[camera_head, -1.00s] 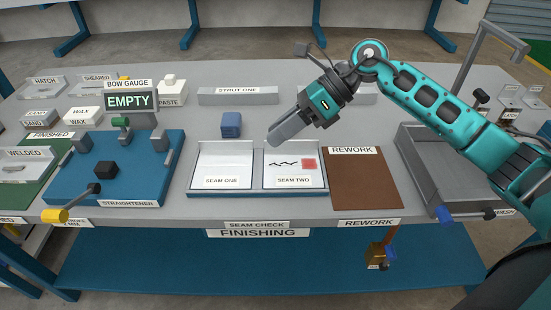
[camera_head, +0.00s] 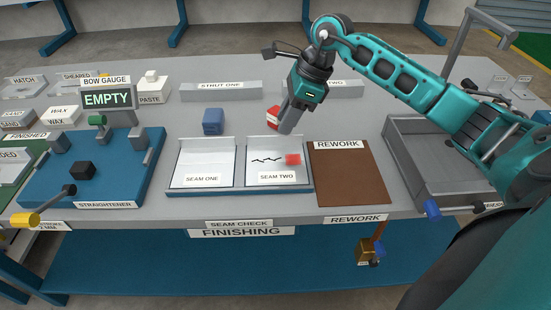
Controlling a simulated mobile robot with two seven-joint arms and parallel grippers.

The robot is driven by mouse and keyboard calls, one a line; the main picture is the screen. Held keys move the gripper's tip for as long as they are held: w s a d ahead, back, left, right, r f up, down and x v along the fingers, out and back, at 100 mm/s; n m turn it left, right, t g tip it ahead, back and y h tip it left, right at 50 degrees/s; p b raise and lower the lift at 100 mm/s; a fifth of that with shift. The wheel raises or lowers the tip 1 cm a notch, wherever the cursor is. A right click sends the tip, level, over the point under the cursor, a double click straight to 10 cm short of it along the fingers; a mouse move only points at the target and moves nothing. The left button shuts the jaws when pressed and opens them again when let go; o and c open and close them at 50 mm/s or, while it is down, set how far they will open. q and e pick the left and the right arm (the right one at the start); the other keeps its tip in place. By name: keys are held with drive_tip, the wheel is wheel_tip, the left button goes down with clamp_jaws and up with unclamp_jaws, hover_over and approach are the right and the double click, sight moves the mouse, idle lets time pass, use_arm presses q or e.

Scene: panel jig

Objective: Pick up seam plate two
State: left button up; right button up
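Seam plate two (camera_head: 266,168) is a pale plate marked with a black wavy line and a red patch. It lies flat in the right half of the blue-edged seam check tray (camera_head: 190,193), behind the SEAM TWO label. My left gripper is not in view.
Seam plate one (camera_head: 203,162) lies in the tray's left half. A blue block (camera_head: 213,122) and a red-and-white block (camera_head: 273,118) stand behind the tray. The brown rework mat (camera_head: 348,178) is at the right, with a grey bin (camera_head: 394,150) beyond it. The blue straightener (camera_head: 120,190) is at the left.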

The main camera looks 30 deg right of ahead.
sight(276, 159)
drive_tip(key=x, duration=0.5)
drive_tip(key=shift+c, duration=0.4)
clamp_jaws()
